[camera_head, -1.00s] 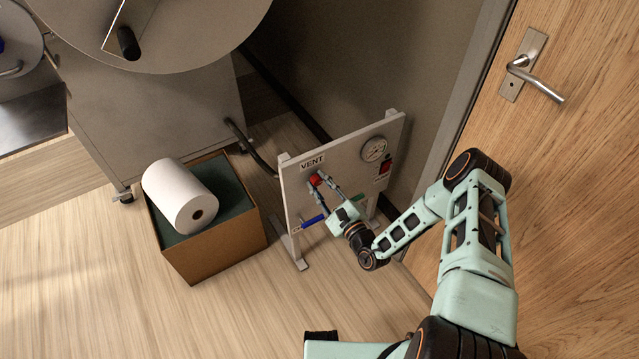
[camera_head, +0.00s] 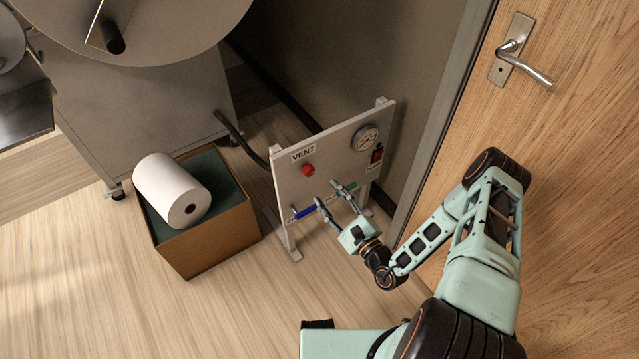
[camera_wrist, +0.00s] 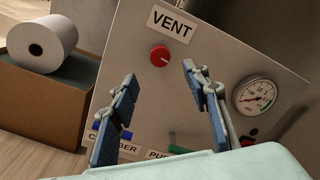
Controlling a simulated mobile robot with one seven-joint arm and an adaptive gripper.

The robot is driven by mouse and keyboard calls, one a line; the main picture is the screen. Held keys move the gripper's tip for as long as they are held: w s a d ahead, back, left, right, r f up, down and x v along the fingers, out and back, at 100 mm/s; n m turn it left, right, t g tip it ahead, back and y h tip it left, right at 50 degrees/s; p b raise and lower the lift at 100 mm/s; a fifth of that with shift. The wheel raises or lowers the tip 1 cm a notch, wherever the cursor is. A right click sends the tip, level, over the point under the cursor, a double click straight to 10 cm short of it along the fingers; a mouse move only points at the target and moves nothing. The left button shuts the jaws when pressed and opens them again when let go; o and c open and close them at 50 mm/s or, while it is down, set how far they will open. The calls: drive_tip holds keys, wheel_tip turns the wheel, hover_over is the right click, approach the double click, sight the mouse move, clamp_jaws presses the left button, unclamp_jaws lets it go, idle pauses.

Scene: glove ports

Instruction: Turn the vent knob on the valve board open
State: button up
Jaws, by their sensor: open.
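The valve board (camera_head: 330,172) stands upright on feet beside the wall. Its red vent knob (camera_head: 308,170) sits under the VENT label (camera_head: 303,153). In the wrist view the knob (camera_wrist: 160,55) shows a pale mark on its face and lies beyond the fingers, between them. My gripper (camera_head: 326,192) is open and empty in front of the board, below the knob and apart from it. Both fingers also show in the wrist view (camera_wrist: 158,85). Nothing hides the knob in either view.
A blue handle (camera_head: 305,212) and a green handle (camera_head: 346,188) lie low on the board, near my fingers. A gauge (camera_head: 366,138) and a red switch (camera_head: 377,155) are at its right. A box (camera_head: 215,237) with a white roll (camera_head: 170,190) stands left. A door (camera_head: 560,130) is right.

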drive_tip(key=shift+v, duration=1.2)
